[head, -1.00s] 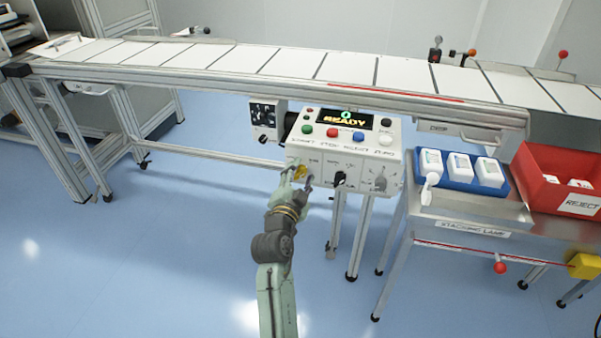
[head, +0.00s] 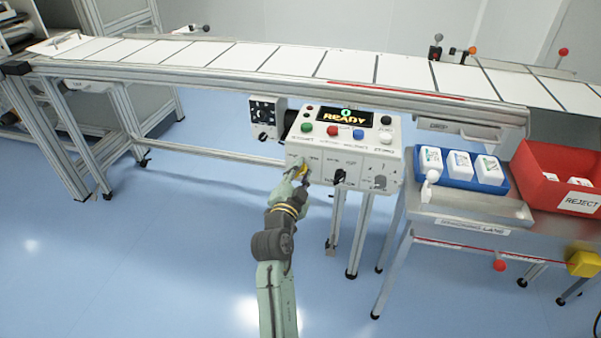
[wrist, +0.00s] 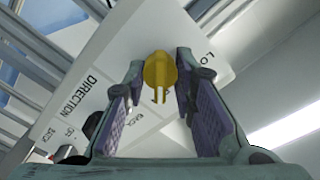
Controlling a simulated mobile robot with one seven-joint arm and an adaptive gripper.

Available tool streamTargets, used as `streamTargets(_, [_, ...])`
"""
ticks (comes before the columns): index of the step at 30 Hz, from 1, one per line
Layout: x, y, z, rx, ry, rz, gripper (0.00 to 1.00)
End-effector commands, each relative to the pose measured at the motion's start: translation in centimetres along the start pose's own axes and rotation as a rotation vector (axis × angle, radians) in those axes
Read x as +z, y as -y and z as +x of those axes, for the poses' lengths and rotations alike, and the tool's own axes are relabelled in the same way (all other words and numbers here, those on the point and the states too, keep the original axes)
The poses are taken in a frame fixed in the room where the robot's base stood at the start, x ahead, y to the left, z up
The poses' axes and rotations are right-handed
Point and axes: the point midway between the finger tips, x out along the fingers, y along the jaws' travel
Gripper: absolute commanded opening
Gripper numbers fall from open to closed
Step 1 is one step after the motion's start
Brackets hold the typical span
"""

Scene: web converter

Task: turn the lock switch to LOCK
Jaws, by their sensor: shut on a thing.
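The lock switch is a yellow knob (head: 302,172) low on the left of the control box's front face. In the wrist view the yellow knob (wrist: 158,72) sits between my two finger pads, beside lettering that begins "LO"; the rest of that word is covered. My gripper (head: 299,177) is shut on the knob, and in the wrist view its fingers (wrist: 158,85) flank it on both sides. The exact pointing of the knob is hard to tell.
The white control box (head: 394,155) has coloured buttons and a display (head: 345,118) reading READY. A black switch (head: 340,177) is right of my gripper. The conveyor (head: 240,60) runs above. A side table with a red bin (head: 530,165) stands right. Open blue floor lies below.

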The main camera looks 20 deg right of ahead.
Motion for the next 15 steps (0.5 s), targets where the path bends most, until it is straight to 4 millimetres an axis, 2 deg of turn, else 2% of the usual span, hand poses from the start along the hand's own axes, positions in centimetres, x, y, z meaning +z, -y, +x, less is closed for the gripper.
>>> streamTargets(8, [0.09, 0.05, -0.02, -0.001, 0.001, -0.042, 0.0])
streamTargets(15, [0.15, 0.07, -0.02, -0.001, 0.002, -0.183, 0.0])
